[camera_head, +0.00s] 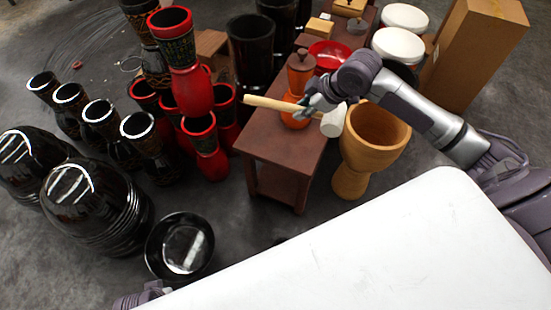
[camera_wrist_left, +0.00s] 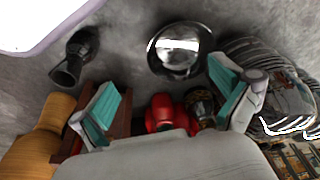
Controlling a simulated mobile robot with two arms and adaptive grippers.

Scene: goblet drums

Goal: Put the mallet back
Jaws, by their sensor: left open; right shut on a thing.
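The mallet (camera_head: 272,103) has a pale wooden handle and a white head (camera_head: 333,122). My right gripper (camera_head: 312,104) is shut on its handle near the head and holds it over the brown wooden bench (camera_head: 278,143), with the handle pointing left. An orange wooden vessel (camera_head: 299,77) with a brown knobbed top stands on the bench behind the handle, partly hidden. The right fingertips are small and partly hidden here. My left gripper (camera_wrist_left: 168,104) is open and empty in the left wrist view, its teal-padded fingers wide apart.
A wooden goblet drum (camera_head: 374,135) stands right of the bench. A red bowl (camera_head: 330,54) sits further back on it. Red goblet drums (camera_head: 190,90) and black drums (camera_head: 95,205) crowd the left.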

